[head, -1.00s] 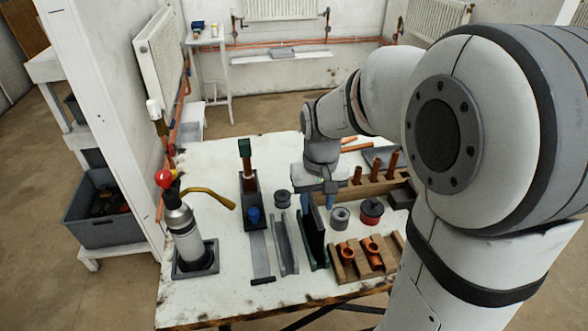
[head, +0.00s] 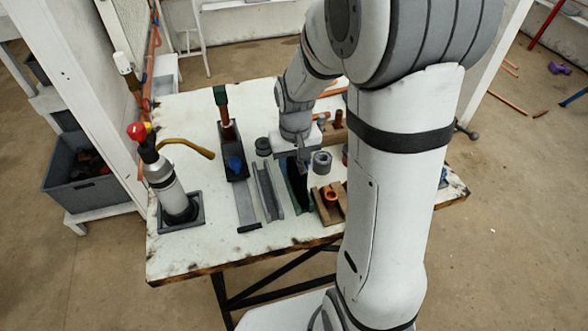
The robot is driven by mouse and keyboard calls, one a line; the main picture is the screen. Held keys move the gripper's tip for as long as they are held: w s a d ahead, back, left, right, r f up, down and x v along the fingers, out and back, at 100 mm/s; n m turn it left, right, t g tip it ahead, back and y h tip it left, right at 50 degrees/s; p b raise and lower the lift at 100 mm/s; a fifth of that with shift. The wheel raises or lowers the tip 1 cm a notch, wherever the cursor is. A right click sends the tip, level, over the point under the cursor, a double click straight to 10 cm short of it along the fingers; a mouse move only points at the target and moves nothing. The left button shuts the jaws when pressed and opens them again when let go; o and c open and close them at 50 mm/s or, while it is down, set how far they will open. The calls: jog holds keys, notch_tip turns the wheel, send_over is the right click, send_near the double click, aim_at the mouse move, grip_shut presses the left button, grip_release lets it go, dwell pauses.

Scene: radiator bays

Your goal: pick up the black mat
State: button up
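The black mat (head: 297,178) stands on edge in a narrow green holder (head: 291,197) near the middle of the bench. My gripper (head: 298,160) points down at the mat's upper edge. Its fingertips blend with the dark mat, and I cannot tell whether they are open or closed on it. My arm covers the bench to the right of the mat.
A grey channel (head: 268,190) lies left of the holder, and a wooden block with copper fittings (head: 327,207) stands right of it. A grey ring (head: 322,162) is close to my gripper. A torch cylinder (head: 172,190) stands at the left.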

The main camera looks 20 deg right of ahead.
jog(key=shift+c, duration=0.4)
grip_shut()
jog(key=shift+r, duration=0.15)
